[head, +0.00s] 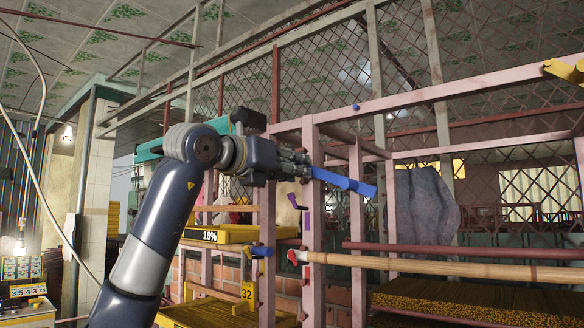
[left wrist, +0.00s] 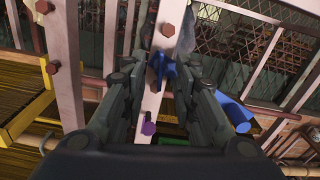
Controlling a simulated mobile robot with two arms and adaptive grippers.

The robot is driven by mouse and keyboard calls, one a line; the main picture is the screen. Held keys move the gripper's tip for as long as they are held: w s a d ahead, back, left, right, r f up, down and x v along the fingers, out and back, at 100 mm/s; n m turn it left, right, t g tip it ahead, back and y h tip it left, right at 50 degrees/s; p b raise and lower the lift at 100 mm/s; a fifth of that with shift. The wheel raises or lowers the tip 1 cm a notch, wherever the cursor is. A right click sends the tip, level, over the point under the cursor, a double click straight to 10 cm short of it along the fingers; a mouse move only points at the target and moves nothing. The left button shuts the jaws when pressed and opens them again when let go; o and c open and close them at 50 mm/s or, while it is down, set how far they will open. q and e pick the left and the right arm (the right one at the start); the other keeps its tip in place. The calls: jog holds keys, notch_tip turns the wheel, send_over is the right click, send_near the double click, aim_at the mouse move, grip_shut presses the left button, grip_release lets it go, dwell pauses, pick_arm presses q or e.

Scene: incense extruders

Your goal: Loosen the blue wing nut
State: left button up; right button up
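My left gripper (head: 303,166) reaches from the left to a pink upright post. In the left wrist view its two fingers (left wrist: 163,76) stand apart, either side of a dark blue wing nut (left wrist: 165,68) on the post's face. The nut sits between the fingertips, and I see no firm grip on it. In the head view a long bright blue piece (head: 345,181) sticks out to the right just beyond my fingertips; I cannot tell whether it is part of this nut. A blue tube (left wrist: 236,113) shows right of the fingers in the left wrist view. My right gripper is out of view.
Pink frame posts and beams stand close around the gripper. A purple piece (head: 304,198) is lower on the post. A red piece (head: 299,257) and another blue one (head: 262,251) sit near a bamboo pole (head: 430,266). A yellow piece (head: 565,70) is at upper right.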

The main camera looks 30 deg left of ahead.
pick_arm(q)
jog(key=shift+s+r, duration=0.1)
jog(key=s+a, duration=0.1)
jog(key=s, duration=1.1)
dwell(0.4)
